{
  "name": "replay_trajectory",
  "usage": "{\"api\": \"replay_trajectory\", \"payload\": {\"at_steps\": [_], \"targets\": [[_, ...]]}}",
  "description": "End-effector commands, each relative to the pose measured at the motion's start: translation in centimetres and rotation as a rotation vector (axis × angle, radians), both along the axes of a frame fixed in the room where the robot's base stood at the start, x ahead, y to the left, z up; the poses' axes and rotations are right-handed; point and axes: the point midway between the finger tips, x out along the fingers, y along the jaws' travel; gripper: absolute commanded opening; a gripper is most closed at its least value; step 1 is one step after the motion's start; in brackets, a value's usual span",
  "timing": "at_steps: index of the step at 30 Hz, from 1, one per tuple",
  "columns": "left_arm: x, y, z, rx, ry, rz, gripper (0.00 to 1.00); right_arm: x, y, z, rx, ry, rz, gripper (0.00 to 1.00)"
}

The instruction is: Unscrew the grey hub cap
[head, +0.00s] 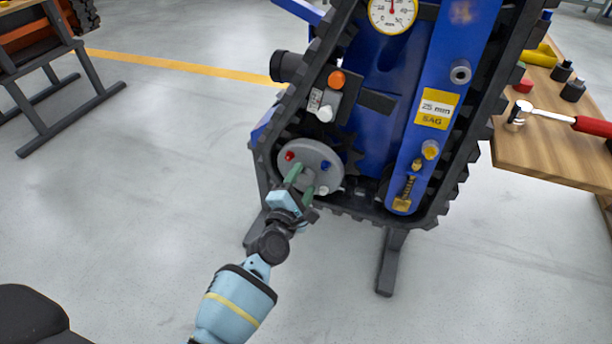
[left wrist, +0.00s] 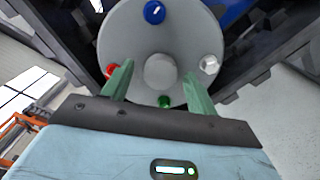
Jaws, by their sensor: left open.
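The round grey hub plate (head: 316,153) sits low on the left side of the tracked carrier. In the left wrist view the grey hub cap (left wrist: 161,71) is a plain round knob at the plate's middle. A blue cap (left wrist: 154,12), a red cap (left wrist: 111,71), a silver-white cap (left wrist: 209,65) and a green cap (left wrist: 165,101) surround it. My left gripper (head: 304,178) is open in front of the plate. Its green fingers (left wrist: 158,70) lie on either side of the grey cap, with gaps showing; their depth is unclear. In the head view the gripper hides the grey cap.
The black track (head: 274,125) frames the hub closely. An orange-capped fitting (head: 336,80) juts out above it. A wooden bench (head: 550,150) with a red-handled hammer (head: 590,126) stands at the right.

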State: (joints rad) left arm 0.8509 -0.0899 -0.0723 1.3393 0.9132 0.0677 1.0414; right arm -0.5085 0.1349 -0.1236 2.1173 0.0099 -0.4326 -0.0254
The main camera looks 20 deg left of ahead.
Motion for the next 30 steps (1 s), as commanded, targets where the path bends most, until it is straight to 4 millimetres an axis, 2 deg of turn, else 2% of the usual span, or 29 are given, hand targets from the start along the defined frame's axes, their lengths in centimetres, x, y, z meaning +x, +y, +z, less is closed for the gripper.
{"api": "replay_trajectory", "payload": {"at_steps": [2,5,12,15,23,26,30], "targets": [[0.0,0.0,0.0,0.013,0.001,0.0,0.58,-0.2,0.0,0.1,0.0,0.003,-0.001,0.36],[0.0,0.0,0.1,0.131,-0.004,0.0,0.58,-0.1,0.0,0.6,0.0,0.0,0.0,0.36],[0.0,0.0,0.3,0.656,-0.022,0.002,0.58,0.4,0.0,2.6,0.001,-0.019,0.0,0.36],[0.0,0.0,0.2,0.795,-0.026,0.002,0.58,0.6,0.0,2.9,0.0,-0.023,0.0,0.36],[0.0,0.0,-0.1,0.878,-0.029,0.002,0.58,1.0,0.0,3.1,0.001,-0.032,0.0,0.36],[0.0,0.0,0.1,0.999,-0.032,0.002,0.58,1.4,0.0,3.6,-0.001,-0.041,0.0,0.36],[0.0,0.0,0.2,1.27,-0.042,0.004,0.58,1.7,0.0,4.5,0.0,-0.051,0.0,0.36]]}}
